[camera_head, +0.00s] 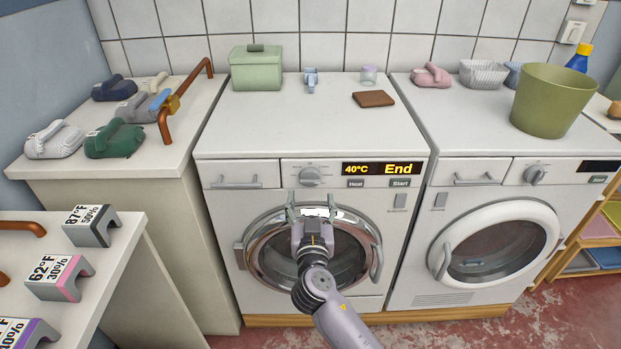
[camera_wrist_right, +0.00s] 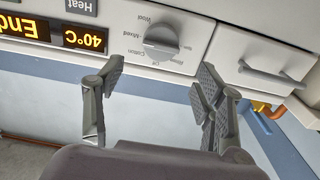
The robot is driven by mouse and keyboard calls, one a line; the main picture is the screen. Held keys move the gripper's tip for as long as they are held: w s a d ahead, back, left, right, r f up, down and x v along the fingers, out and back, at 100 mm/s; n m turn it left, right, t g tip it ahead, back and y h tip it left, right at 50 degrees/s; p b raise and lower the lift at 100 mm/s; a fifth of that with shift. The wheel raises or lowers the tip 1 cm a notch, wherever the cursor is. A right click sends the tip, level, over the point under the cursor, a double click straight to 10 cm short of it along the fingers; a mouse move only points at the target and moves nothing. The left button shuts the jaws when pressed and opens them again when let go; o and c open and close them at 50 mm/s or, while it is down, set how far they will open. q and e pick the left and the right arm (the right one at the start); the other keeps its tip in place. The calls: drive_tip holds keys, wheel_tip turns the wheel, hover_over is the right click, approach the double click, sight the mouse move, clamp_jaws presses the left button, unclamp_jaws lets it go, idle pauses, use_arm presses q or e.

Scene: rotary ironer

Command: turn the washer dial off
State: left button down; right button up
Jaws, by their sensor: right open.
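The washer dial (camera_head: 311,176) is a grey round knob on the front panel of the left-hand washer (camera_head: 340,130), left of a display (camera_head: 383,169) reading "40°C End". In the right wrist view, which is upside down, the dial (camera_wrist_right: 165,40) has a raised grip bar and small printed labels around it; I cannot tell which label it points at. My right gripper (camera_head: 311,210) is open and empty, in front of the washer's upper door rim, just below the dial. In the wrist view its fingers (camera_wrist_right: 160,78) stand apart, short of the dial. My left gripper is out of view.
The round chrome door (camera_head: 257,262) is closed behind my right gripper. A drawer handle (camera_head: 237,183) sits left of the dial. Heat (camera_head: 356,183) and Start (camera_head: 400,183) buttons lie to its right. A second washer (camera_head: 482,245) stands at right, with a green bucket (camera_head: 550,100) on top.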

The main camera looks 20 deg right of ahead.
sight(310, 179)
drive_tip(key=x, duration=0.7)
drive_tip(key=shift+w+d+p, duration=0.1)
drive_tip(key=shift+w+p, duration=0.25)
drive_tip(key=shift+p, duration=0.05)
drive_tip(key=shift+f, duration=0.1)
drive_tip(key=c, duration=1.1)
